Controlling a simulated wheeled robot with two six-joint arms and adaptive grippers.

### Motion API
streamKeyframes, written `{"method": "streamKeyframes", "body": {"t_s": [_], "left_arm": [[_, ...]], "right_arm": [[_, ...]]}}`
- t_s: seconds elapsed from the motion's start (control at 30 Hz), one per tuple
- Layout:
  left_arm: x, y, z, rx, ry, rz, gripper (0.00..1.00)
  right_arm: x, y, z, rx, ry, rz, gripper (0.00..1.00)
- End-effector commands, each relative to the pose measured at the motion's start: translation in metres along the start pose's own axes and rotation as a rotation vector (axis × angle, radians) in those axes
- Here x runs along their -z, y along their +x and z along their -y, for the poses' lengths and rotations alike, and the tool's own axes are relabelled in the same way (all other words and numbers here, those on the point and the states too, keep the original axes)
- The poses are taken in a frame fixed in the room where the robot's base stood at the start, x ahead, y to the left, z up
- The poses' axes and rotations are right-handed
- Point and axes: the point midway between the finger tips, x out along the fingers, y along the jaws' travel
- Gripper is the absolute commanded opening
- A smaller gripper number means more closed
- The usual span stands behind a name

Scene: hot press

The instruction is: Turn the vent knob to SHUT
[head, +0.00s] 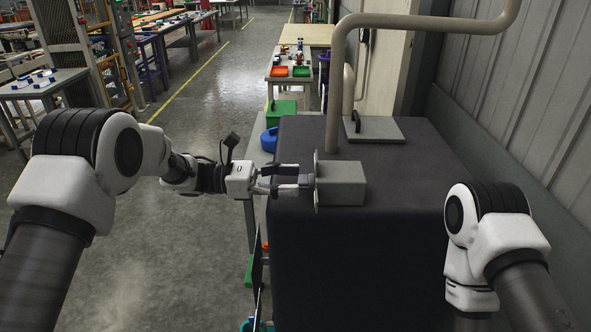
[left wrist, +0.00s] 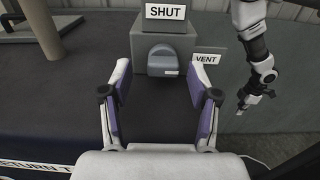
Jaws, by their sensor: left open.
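The vent knob (left wrist: 163,58) is a rounded grey knob with a lighter bar along its lower edge, on the face of a grey box (left wrist: 186,42). A SHUT label (left wrist: 165,12) stands above it and a VENT label (left wrist: 207,59) is to its right. In the head view the box (head: 342,183) sits on the dark cabinet top, with a thin plate at its left. My left gripper (head: 300,180) is open and points at the box from the left. In the left wrist view its fingers (left wrist: 158,80) stand either side of the knob; contact is unclear. My right gripper (left wrist: 247,106) is small.
The dark cabinet (head: 405,150) fills the middle. A bent pipe (head: 337,90) rises behind the box, near a flat plate with a black handle (head: 385,130). A corrugated wall (head: 520,90) is at the right. Open floor (head: 200,240) lies left.

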Motion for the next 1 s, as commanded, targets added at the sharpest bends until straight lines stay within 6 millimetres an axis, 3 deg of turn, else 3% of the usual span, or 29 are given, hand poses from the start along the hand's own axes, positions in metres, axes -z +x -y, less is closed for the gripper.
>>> {"method": "streamKeyframes", "body": {"t_s": [0.1, 0.33, 0.37, 0.5, 0.53, 0.77, 1.0], "left_arm": [[-0.002, 0.012, 0.000, 0.001, -0.001, 0.000, 0.61], [0.001, 0.013, 0.000, -0.001, -0.002, 0.001, 0.61], [0.001, 0.013, 0.000, -0.001, -0.002, 0.001, 0.54], [0.001, 0.013, 0.000, -0.001, -0.002, 0.000, 0.04], [0.001, 0.013, 0.000, -0.001, -0.002, 0.000, 0.01], [0.002, 0.013, 0.000, -0.001, -0.007, 0.000, 0.01], [0.005, 0.013, 0.000, -0.001, -0.071, 0.000, 0.01]], "right_arm": [[0.000, -0.008, 0.000, 0.000, 0.001, 0.000, 0.00], [0.000, -0.006, 0.000, 0.000, 0.001, 0.001, 0.00], [0.000, -0.006, 0.000, 0.000, 0.001, 0.001, 0.00], [0.000, -0.006, 0.000, 0.000, 0.001, 0.001, 0.00], [0.000, -0.006, 0.000, 0.000, 0.001, 0.001, 0.00], [0.000, -0.004, 0.000, 0.000, 0.001, 0.001, 0.00], [0.000, 0.015, 0.000, 0.000, 0.001, 0.000, 0.00]]}}
